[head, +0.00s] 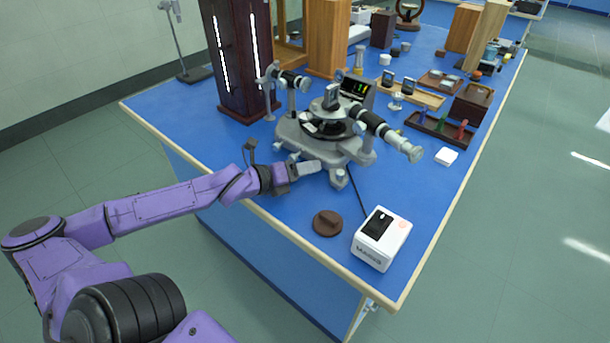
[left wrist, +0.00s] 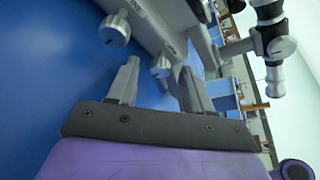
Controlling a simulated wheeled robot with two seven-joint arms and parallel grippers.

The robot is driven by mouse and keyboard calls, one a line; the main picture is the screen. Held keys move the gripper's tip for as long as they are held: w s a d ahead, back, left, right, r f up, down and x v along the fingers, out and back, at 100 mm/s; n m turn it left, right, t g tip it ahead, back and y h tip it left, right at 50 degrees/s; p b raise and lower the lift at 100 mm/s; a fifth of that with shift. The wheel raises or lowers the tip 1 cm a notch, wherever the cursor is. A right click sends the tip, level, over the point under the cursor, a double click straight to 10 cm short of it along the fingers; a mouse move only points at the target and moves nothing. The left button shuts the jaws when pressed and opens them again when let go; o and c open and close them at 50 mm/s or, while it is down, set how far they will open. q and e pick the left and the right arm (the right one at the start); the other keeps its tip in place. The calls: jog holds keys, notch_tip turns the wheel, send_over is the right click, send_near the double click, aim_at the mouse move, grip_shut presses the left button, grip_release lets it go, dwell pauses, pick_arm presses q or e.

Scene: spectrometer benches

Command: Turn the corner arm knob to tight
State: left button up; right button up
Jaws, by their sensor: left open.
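The grey spectrometer (head: 322,140) stands on the blue bench, its telescope (head: 385,130) pointing toward the front right. A pale knob (head: 339,178) shows low at its front corner. My left gripper (head: 310,168) is open at the instrument's front left edge. In the left wrist view, its two fingers (left wrist: 160,74) point at a small light knob (left wrist: 160,66), which shows between and just beyond the tips. A larger ribbed knob (left wrist: 115,31) sits to the upper left, outside the fingers. I cannot tell which knob is the corner arm knob. My right gripper is not in view.
A white box (head: 382,240) and a brown disc (head: 327,223) stand near the bench's front corner. A dark wooden case (head: 240,60) rises behind left of the instrument. Trays (head: 440,127) and small items fill the right side. Bare blue surface lies left of the instrument.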

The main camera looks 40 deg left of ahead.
pick_arm(q)
jog(key=shift+w+d, duration=0.1)
jog(key=shift+w, duration=0.15)
grip_shut()
